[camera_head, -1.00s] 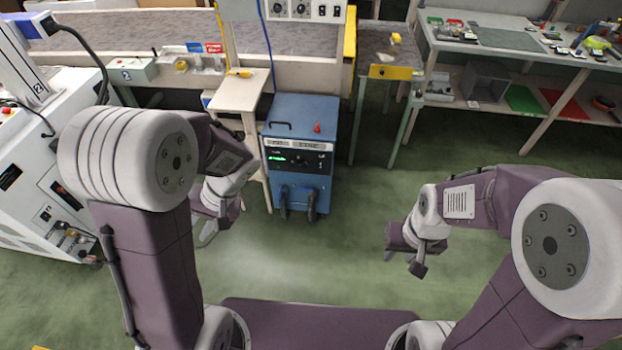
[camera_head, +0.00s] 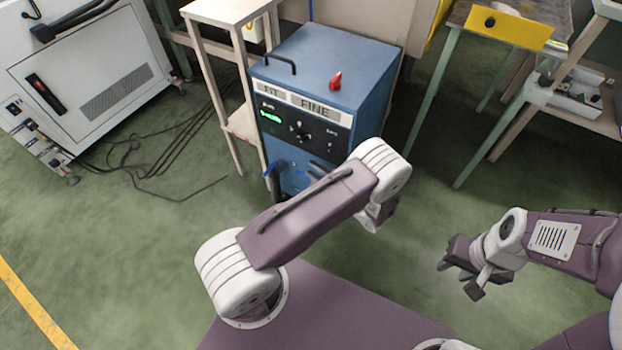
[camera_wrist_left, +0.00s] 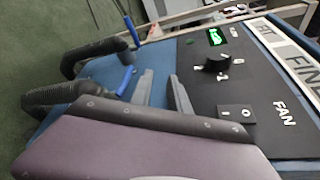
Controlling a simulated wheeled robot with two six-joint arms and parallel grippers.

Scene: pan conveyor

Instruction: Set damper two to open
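The blue cabinet (camera_head: 335,65), labelled FINE on its front, stands ahead of me. Two black hoses, upper (camera_wrist_left: 95,50) and lower (camera_wrist_left: 55,95) in the left wrist view, join its front. Each has a blue damper lever beside it, one upper (camera_wrist_left: 131,32) and one lower (camera_wrist_left: 126,80). I cannot read which damper is two. My left gripper (camera_wrist_left: 163,88) is open and empty, with its fingers in front of the panel close to the lower lever. In the head view my left forearm mostly hides it. My right gripper (camera_head: 460,280) is open and empty over the floor.
The cabinet's panel has a green display (camera_wrist_left: 215,36), a black knob (camera_wrist_left: 216,62) and a switch (camera_wrist_left: 236,113) near my left fingers. A red knob (camera_head: 336,80) is on top. A wooden stand (camera_head: 225,12) is left of it. Cables (camera_head: 165,150) lie on the floor.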

